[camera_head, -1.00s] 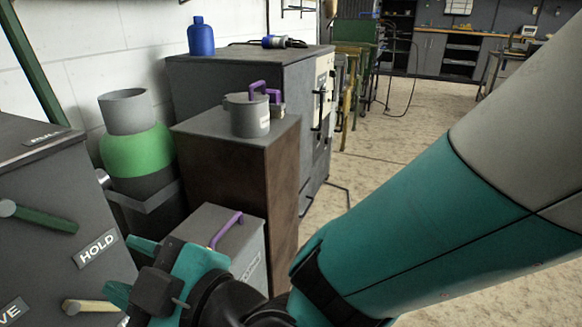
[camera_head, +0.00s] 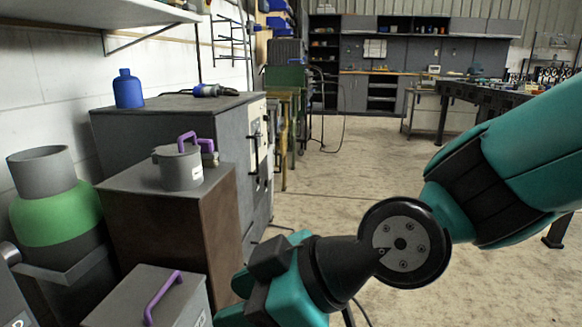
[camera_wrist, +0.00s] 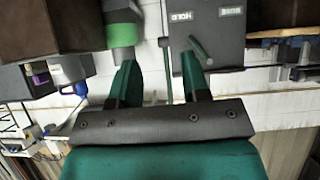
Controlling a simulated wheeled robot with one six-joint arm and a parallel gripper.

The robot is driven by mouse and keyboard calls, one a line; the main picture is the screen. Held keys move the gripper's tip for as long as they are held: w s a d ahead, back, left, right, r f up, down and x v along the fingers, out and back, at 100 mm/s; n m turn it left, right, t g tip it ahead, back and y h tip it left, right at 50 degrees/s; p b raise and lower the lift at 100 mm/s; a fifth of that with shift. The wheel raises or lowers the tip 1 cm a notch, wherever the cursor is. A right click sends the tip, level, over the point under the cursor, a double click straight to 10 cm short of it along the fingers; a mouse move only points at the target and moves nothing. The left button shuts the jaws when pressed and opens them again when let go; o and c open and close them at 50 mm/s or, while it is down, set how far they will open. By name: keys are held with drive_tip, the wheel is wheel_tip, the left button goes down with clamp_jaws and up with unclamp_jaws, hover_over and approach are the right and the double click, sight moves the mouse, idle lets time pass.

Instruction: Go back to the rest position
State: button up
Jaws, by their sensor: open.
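My gripper (camera_head: 237,298) is low in the middle of the head view, in front of the grey box with a purple handle (camera_head: 120,300). In the wrist view the two teal fingers of my gripper (camera_wrist: 160,75) stand apart with nothing held between them. Behind them, in the wrist view, are the dark panel with the HOLD label (camera_wrist: 208,50) and its green lever (camera_wrist: 201,50). The panel shows only as a sliver at the lower left of the head view.
A grey pot with a purple handle (camera_head: 178,170) stands on a brown cabinet (camera_head: 215,215). A green-banded cylinder (camera_head: 50,215) is at the left. A blue bottle (camera_head: 128,88) stands on a grey cabinet (camera_head: 160,130). The floor (camera_head: 340,180) ahead is largely clear.

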drive_tip(key=s+d+m+g+h, duration=0.1)
drive_tip(key=s+d+m+h, duration=0.3)
drive_tip(key=d, duration=0.6)
drive_tip(key=d+m+h, duration=0.2)
drive_tip(key=d+m, duration=0.3)
drive_tip(key=d, duration=0.5)
wheel_tip(320, 180, up, 34)
drive_tip(key=p, duration=3.4)
drive_tip(key=shift+s+d+f+m+g+h+p, duration=0.15)
drive_tip(key=shift+s+d+m+g+h+p, duration=0.2)
drive_tip(key=shift+s+g, duration=0.1)
drive_tip(key=shift+a, duration=0.15)
